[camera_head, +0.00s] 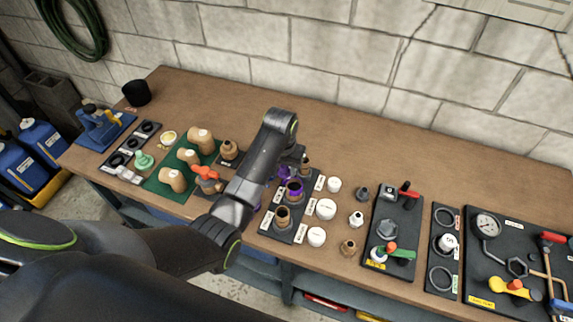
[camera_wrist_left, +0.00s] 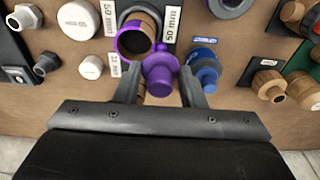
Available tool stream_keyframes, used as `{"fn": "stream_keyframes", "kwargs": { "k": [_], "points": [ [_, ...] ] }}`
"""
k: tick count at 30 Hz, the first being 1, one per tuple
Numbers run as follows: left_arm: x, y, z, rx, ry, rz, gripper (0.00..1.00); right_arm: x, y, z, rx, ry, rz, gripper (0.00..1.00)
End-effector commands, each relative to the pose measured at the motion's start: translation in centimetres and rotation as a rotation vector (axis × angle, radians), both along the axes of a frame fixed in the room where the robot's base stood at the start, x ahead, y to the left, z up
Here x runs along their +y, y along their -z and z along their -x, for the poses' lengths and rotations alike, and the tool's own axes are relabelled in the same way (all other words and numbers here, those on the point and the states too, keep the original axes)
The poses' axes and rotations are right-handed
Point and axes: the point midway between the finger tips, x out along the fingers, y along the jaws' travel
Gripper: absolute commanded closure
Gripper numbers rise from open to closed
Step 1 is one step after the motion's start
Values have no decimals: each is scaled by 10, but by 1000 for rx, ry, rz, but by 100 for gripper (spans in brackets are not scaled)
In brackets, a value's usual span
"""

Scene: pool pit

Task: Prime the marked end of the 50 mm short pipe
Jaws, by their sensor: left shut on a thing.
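My left gripper (camera_head: 292,162) is over the black pipe rack (camera_head: 271,228). In the left wrist view its two fingers (camera_wrist_left: 160,90) are shut on a purple dauber (camera_wrist_left: 160,68), which has a rounded knob and a wider collar. The short pipe (camera_wrist_left: 146,20) stands upright beside a 50 mm label (camera_wrist_left: 172,25); its open end has a purple ring. The dauber is at or very close to this rim; I cannot tell whether they touch. The pipe also shows in the head view (camera_head: 294,191). My right gripper is not in view.
A second brown pipe (camera_head: 282,216) stands in front on the rack. White caps (camera_head: 326,209) stand to the right, beside a valve board (camera_head: 390,235). A green mat (camera_head: 160,184) with tan fittings lies left. A blue can (camera_wrist_left: 205,66) is close to one finger.

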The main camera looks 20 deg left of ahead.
Motion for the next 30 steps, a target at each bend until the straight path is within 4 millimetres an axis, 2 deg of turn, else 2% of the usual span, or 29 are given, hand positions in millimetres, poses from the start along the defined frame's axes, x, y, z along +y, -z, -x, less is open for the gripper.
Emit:
{"fn": "stream_keyframes", "kwargs": {
  "k": [30],
  "points": [
    [-5,0,26,-1,0,1,78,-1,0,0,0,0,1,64]
  ]
}}
